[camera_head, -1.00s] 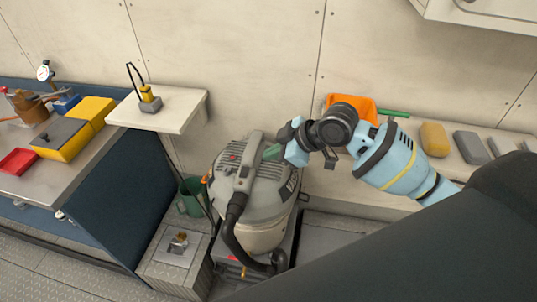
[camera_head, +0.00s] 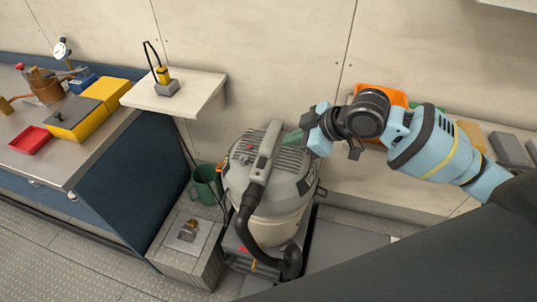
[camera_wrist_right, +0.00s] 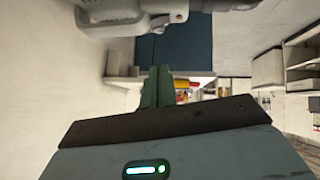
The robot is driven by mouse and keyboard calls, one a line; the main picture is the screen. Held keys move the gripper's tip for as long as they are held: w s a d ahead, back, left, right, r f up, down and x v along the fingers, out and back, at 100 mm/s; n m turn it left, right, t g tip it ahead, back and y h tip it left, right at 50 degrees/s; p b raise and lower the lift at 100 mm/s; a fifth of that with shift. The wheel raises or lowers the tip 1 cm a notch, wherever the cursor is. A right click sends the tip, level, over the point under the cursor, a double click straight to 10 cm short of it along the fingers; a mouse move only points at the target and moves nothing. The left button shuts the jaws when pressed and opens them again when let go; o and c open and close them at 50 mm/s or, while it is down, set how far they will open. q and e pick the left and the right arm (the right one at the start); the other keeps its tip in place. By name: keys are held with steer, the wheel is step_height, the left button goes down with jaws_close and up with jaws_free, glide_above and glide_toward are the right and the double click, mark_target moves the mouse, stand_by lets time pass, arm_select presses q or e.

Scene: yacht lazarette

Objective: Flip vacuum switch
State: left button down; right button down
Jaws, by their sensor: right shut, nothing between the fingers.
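The vacuum (camera_head: 296,212), a grey drum-shaped machine with a ribbed lid, stands on the floor at the middle of the head view. A small red spot (camera_head: 249,146), perhaps its switch, shows on the lid left of the handle (camera_head: 266,158). My right gripper (camera_head: 287,138) is above the lid's right side, its green fingers pointing left toward the handle; I cannot tell whether they touch it. In the right wrist view the fingers (camera_wrist_right: 157,86) are together and empty. Grey vacuum parts (camera_wrist_right: 125,18) with a red spot (camera_wrist_right: 180,17) cross the top. My left gripper is not in view.
A black hose (camera_head: 245,225) curves down the vacuum's front. A green bucket (camera_head: 205,184) and a grey box (camera_head: 188,240) stand to its left. A small wall shelf (camera_head: 178,92) juts out above. An orange thing (camera_head: 380,98) is behind my right arm.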

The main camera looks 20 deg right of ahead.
glide_above(262, 162)
steer(key=s+d, duration=0.1)
steer(key=s, duration=0.1)
steer(key=f, duration=0.6)
steer(key=shift+d+f, duration=0.1)
steer(key=shift+d, duration=0.1)
steer(key=f, duration=0.1)
steer(key=w+f, duration=0.1)
steer(key=f, duration=0.1)
steer(key=shift+f+b, duration=0.1)
steer(key=shift+b, duration=0.2)
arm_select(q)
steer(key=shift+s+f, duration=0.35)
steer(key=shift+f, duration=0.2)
arm_select(e)
steer(key=shift+w+d+f, duration=0.1)
steer(key=shift+f, duration=0.5)
